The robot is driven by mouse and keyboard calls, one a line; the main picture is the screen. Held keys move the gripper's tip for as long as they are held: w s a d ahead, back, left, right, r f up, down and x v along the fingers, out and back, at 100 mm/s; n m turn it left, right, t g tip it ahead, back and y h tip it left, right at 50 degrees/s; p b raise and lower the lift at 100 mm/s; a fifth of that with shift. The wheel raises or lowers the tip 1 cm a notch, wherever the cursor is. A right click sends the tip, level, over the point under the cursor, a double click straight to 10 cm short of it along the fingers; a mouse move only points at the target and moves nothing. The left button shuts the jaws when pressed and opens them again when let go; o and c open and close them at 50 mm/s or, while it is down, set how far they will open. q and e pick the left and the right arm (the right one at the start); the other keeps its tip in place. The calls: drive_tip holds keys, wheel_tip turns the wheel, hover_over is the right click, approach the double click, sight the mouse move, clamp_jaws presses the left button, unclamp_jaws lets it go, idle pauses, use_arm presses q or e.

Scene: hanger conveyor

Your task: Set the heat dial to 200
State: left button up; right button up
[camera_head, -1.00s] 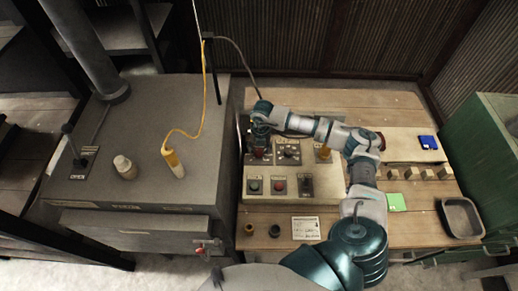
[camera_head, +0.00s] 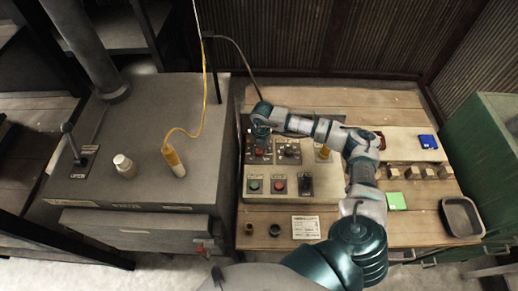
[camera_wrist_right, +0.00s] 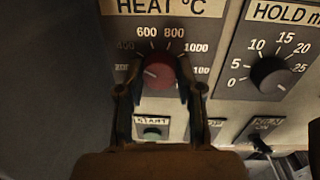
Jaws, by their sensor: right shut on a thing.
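The red heat dial (camera_wrist_right: 165,72) sits under the "HEAT °C" label in the right wrist view. Its pale pointer mark faces left, toward the 200 on the scale. My right gripper (camera_wrist_right: 161,91) is shut on the dial, with one finger on each side. In the head view the right gripper (camera_head: 259,134) is over the upper left of the control panel (camera_head: 322,196), and the dial (camera_head: 258,152) shows partly below it. My left gripper is not in view.
The black hold dial (camera_wrist_right: 271,74) is close on the right of the heat dial. Below are a green start button (camera_wrist_right: 152,134) and other controls. A grey furnace box (camera_head: 140,110) stands left of the panel. A tray (camera_head: 461,217) lies at the right.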

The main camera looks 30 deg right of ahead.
drive_tip(key=n+b, duration=0.1)
drive_tip(key=n, duration=0.2)
drive_tip(key=shift+f+b, duration=0.1)
drive_tip(key=shift+b, duration=0.2)
drive_tip(key=shift+n+b, duration=0.7)
drive_tip(key=shift+n, duration=1.3)
drive_tip(key=o, duration=1.2)
drive_tip(key=shift+d, duration=0.1)
drive_tip(key=shift+c, duration=0.2)
wheel_tip(320, 180, up, 12)
drive_tip(key=shift+d, duration=0.35)
drive_tip(key=shift+w, duration=0.1)
